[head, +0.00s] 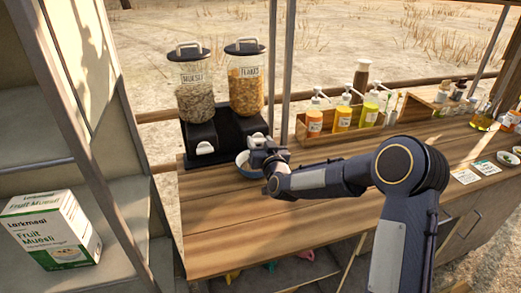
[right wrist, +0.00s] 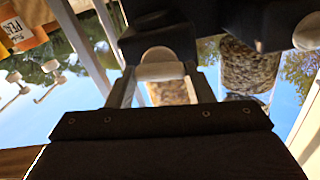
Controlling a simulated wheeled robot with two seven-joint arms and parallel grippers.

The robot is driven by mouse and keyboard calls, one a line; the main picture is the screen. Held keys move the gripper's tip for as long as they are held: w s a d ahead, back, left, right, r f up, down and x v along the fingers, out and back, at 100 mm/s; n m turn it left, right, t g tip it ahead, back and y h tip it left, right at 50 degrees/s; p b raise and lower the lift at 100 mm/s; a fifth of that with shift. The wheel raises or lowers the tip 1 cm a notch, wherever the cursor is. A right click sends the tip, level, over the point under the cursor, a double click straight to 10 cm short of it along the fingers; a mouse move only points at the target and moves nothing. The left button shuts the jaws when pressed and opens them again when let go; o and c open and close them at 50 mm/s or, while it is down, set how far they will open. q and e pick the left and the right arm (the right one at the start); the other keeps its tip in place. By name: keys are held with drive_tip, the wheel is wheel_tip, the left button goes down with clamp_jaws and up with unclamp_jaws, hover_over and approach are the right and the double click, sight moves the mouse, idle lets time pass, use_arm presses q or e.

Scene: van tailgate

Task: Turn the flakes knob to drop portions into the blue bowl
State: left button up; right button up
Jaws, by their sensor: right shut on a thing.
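The double dispenser has a flakes hopper (head: 246,88) of orange flakes on the right and a muesli hopper (head: 195,97) on the left, both with black lids. The blue bowl (head: 242,167) stands on the counter below the flakes side, partly hidden by my right gripper. My right gripper (head: 262,147) is at the front of the flakes outlet, above the bowl. In the right wrist view its fingers are shut on the pale flakes knob (right wrist: 160,71). The bowl's contents cannot be made out. My left gripper is not in view.
The muesli knob (head: 205,148) is close on the left. A wooden rack (head: 340,132) of sauce bottles stands right of the dispenser. A Fruit Muesli box (head: 50,232) sits on the left shelf. The wooden counter (head: 225,225) in front is clear.

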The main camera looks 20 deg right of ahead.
drive_tip(key=m+b, duration=0.3)
drive_tip(key=b, duration=0.2)
drive_tip(key=m+b, duration=0.8)
drive_tip(key=b, duration=0.1)
drive_tip(key=shift+d+f+b, duration=0.15)
drive_tip(key=shift+f+b, duration=0.2)
drive_tip(key=shift+c, duration=0.2)
drive_tip(key=shift+m+b, duration=1)
drive_tip(key=shift+m, duration=0.2)
drive_tip(key=shift+r+m+b, duration=0.1)
drive_tip(key=shift+m+b, duration=0.7)
drive_tip(key=shift+m, duration=0.4)
drive_tip(key=o, duration=1)
drive_tip(key=shift+s, duration=0.1)
drive_tip(key=s+b, duration=0.1)
drive_tip(key=s, duration=0.6)
drive_tip(key=shift+s+d, duration=0.2)
drive_tip(key=shift+s, duration=0.1)
